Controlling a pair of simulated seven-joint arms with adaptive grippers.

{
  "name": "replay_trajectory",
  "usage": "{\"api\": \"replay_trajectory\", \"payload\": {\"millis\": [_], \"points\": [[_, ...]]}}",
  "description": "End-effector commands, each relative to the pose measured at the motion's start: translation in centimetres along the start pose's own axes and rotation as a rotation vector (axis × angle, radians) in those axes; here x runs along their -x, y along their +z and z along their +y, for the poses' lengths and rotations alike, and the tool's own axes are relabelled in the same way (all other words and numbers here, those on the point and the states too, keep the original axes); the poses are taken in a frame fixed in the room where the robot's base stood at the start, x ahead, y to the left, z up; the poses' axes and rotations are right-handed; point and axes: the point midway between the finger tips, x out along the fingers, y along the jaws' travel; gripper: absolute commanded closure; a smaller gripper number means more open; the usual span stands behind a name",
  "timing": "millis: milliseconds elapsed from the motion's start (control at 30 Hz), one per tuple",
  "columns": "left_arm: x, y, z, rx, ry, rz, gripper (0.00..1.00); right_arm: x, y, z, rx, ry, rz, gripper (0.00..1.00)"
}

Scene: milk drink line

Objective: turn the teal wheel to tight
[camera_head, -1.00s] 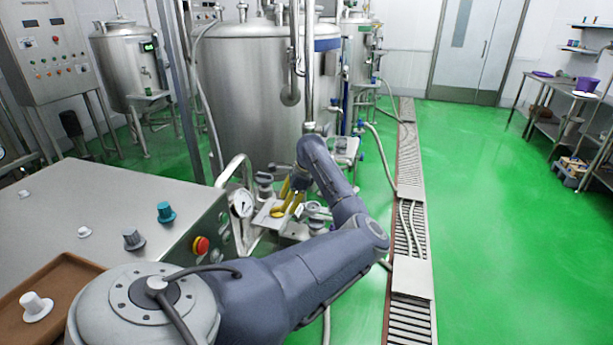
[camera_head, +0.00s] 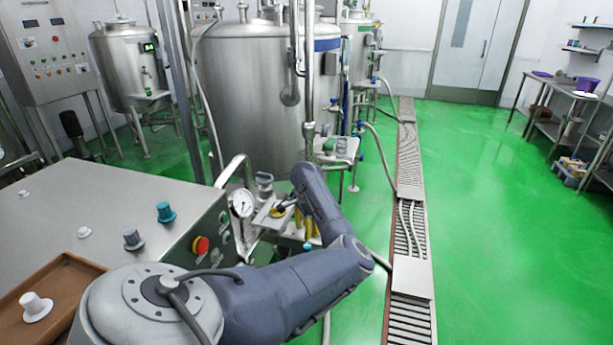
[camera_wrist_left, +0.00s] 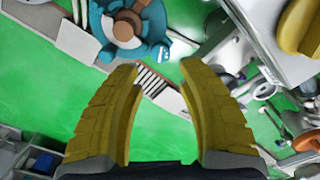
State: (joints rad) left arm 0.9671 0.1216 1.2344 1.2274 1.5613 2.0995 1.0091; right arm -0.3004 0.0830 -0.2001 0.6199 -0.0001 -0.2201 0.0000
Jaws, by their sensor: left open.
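The teal wheel (camera_wrist_left: 128,32) shows at the top of the left wrist view, with a brown centre; its upper part is cut off by the frame edge. In the head view only a small teal bit (camera_head: 307,246) shows behind my arm. My left gripper (camera_wrist_left: 158,68) has yellow ridged fingers spread wide with nothing between them. The wheel lies beyond the fingertips, toward the left finger's side, apparently apart from them. In the head view the gripper (camera_head: 304,234) hangs above the piping, partly hidden by my wrist. My right gripper is not in view.
A yellow wheel (camera_head: 277,212) is close beside the gripper, and a pressure gauge (camera_head: 242,203) stands left of it. A steel console (camera_head: 95,205) with a teal knob (camera_head: 165,211) and a red button (camera_head: 201,245) is at left. Green floor (camera_head: 500,220) is clear at right.

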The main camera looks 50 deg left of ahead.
Motion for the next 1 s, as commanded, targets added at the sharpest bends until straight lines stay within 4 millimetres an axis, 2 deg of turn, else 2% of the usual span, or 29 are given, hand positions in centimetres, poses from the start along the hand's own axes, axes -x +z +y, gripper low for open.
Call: {"api": "replay_trajectory", "payload": {"millis": [33,200,500,700,1000], "points": [[-1.1,0.1,0.0,-0.001,0.002,-0.004,0.61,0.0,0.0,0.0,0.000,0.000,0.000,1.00],[-3.9,0.1,0.0,-0.002,0.002,-0.003,0.61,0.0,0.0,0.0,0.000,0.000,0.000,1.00],[-7.4,0.0,0.0,-0.002,0.001,-0.002,0.61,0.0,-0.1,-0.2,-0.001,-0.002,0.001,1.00],[-8.4,0.1,0.0,-0.001,0.000,-0.001,0.61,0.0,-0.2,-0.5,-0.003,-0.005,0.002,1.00],[-8.6,0.0,0.0,0.000,0.000,-0.001,0.61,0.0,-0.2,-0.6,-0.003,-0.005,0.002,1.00]]}}
